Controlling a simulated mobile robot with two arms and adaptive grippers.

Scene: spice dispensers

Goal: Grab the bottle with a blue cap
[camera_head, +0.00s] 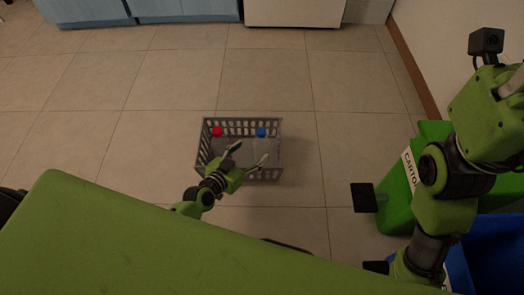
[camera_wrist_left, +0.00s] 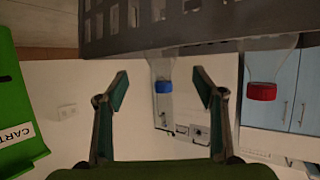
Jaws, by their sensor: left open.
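A clear bottle with a blue cap (camera_head: 261,132) stands in a grey slatted crate (camera_head: 199,150) on the floor, toward the crate's right side. A second bottle with a red cap (camera_head: 217,131) stands at its left. My left gripper (camera_head: 249,152) is open over the near part of the crate, its two fingers spread toward the bottles. In the left wrist view, which looks upside down, the blue cap (camera_wrist_left: 163,87) shows between the open fingers, with nothing held. The red cap (camera_wrist_left: 262,91) is outside the right finger. My right gripper is out of frame.
A green bin (camera_head: 395,195) with a white label stands right of the crate, with a blue bin (camera_head: 495,250) near it. Blue cabinets (camera_head: 150,8) line the far wall. The tiled floor around the crate's left and far sides is clear.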

